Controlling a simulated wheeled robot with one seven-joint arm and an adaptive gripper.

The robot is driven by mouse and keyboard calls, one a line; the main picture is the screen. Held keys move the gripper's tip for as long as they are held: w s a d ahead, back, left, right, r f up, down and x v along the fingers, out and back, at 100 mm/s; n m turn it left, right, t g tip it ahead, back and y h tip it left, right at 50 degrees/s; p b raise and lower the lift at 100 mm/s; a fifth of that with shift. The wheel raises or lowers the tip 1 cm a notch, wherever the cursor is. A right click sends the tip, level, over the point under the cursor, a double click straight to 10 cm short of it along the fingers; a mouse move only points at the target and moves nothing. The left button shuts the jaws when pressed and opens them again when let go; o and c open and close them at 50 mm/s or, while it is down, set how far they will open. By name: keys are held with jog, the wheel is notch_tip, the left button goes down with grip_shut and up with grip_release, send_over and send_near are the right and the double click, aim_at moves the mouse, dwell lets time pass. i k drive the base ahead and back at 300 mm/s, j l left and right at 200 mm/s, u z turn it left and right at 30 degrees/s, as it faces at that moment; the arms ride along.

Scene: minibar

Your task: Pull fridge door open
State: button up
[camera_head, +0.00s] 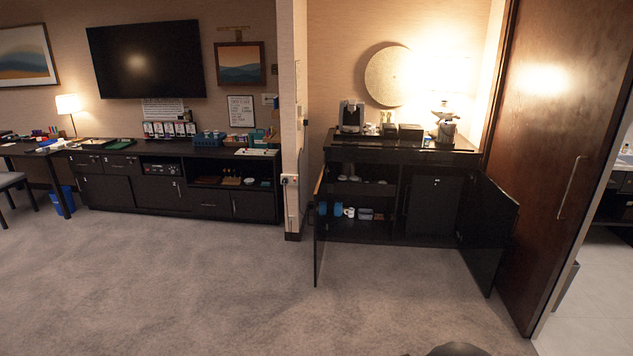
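A dark minibar cabinet (395,152) stands in the alcove right of centre. Its left door (319,228) and right door (489,228) both stand open, swung out toward me. In its right compartment is a dark, flat-fronted box (434,206) that looks like the fridge; its front appears shut. A small light spot shows near its top edge, too small to make out. My gripper is not in view; only a dark rounded shape, perhaps part of my body, shows at the bottom edge.
Shelves in the cabinet's left compartment hold cups and a blue item (337,209). A coffee machine (351,117) stands on top. A wall end (292,120) is to the left, and a brown wooden door (553,150) to the right. The carpet (390,300) in front is clear.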

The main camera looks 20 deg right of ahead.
aim_at(434, 199)
jog(key=i+l+z, duration=0.4)
jog(key=i, duration=0.45)
jog(key=i+z, duration=0.4)
jog(key=i, duration=2.6)
jog(key=i+z, duration=0.2)
jog(key=i, duration=0.2)
jog(key=i+j+z, duration=0.15)
jog(key=i, duration=0.25)
jog(key=i+j+z, duration=0.2)
jog(key=i, duration=0.2)
